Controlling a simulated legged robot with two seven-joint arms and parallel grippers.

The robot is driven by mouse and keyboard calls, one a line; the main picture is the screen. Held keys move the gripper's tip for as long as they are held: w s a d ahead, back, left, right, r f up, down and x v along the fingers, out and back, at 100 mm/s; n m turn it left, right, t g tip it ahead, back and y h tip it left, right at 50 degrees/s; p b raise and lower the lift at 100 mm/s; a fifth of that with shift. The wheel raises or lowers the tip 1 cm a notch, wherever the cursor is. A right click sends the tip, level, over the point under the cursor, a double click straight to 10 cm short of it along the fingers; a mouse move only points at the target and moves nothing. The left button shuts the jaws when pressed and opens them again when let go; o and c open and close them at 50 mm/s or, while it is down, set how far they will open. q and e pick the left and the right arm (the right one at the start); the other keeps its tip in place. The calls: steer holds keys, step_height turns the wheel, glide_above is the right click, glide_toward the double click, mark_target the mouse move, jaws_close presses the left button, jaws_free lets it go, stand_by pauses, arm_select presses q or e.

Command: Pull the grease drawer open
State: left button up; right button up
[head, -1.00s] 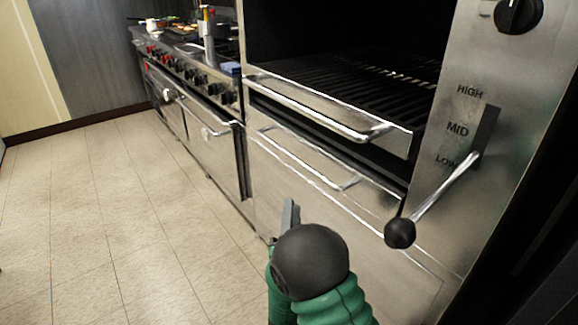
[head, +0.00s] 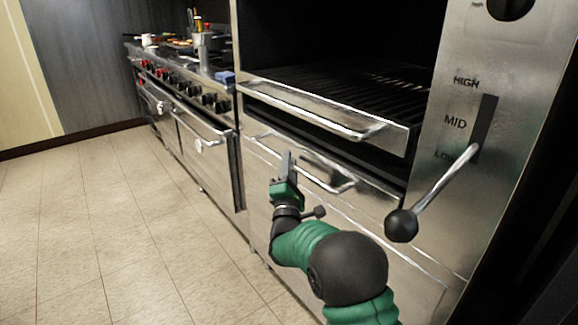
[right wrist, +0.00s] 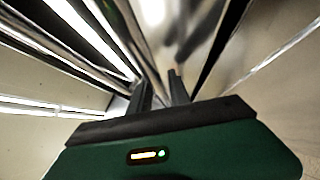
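The grease drawer (head: 372,197) is a shut-looking steel front below the broiler's rack, with a long bar handle (head: 335,188) across it. My right gripper (head: 287,163) is in front of the drawer, close to the handle's left part and overlapping it in the head view. I cannot tell whether it touches the bar. In the right wrist view its two dark fingers (right wrist: 160,88) stand apart, with a gap between them and nothing clearly held. Bright metal bars pass close by the fingers there. My left gripper is not in view.
Above the drawer, a rack handle (head: 345,126) juts out under the grill grate (head: 365,92). A lever with a black knob (head: 401,225) sticks out at the right. A range (head: 195,105) stands to the left. The tiled floor (head: 110,220) at left is clear.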

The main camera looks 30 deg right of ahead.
jaws_close()
steer(key=shift+f, duration=0.2)
stand_by(1.1)
